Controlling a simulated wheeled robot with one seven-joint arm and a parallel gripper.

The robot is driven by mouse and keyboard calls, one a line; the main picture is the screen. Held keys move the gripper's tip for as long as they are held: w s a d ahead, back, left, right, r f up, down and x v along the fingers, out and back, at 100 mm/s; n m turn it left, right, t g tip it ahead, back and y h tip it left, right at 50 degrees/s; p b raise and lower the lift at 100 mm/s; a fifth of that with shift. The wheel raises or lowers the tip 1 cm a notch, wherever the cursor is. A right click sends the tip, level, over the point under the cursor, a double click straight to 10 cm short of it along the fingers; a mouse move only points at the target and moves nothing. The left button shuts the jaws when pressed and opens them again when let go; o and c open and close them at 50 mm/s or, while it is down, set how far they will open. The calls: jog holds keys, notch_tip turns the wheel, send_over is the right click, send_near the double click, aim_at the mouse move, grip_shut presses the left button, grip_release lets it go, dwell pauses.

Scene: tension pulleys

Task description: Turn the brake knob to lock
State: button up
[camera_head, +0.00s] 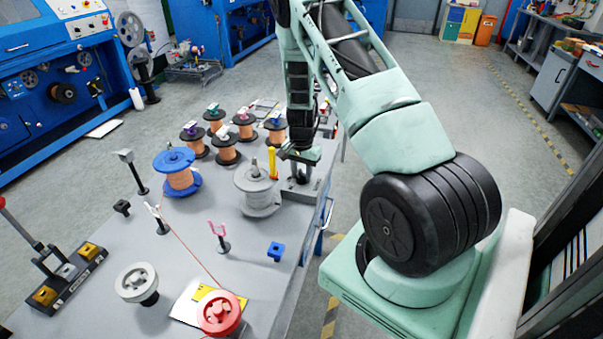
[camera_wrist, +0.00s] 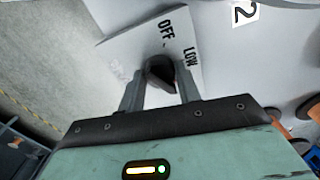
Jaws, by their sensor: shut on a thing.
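The brake knob (camera_wrist: 160,70) is a small black knob on a pale grey dial plate (camera_wrist: 128,42) in the wrist view. The plate reads OFF above the knob and LOW to its upper right; faint lettering at the left is too washed out to read. My gripper (camera_wrist: 160,84) has its two grey fingers closed on either side of the knob. The knob's exact pointing direction is hard to tell. In the head view my gripper (camera_head: 301,153) reaches down at the grey stand (camera_head: 303,188) on the table's right edge, and the knob is hidden there.
A grey spool (camera_head: 258,195) and a yellow handle (camera_head: 273,163) stand just left of my gripper. A blue-flanged copper spool (camera_head: 177,172) and several dark spools are farther left and behind. A red pulley (camera_head: 219,314) and a white pulley (camera_head: 137,282) stand at the front.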

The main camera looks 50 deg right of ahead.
aim_at(302, 173)
dwell(0.3)
jog(key=o, duration=1)
jog(key=shift+c, duration=0.2)
jog(key=shift+r, duration=0.1)
notch_tip(302, 173, up, 17)
jog(key=b, duration=0.1)
jog(key=shift+r, duration=0.15)
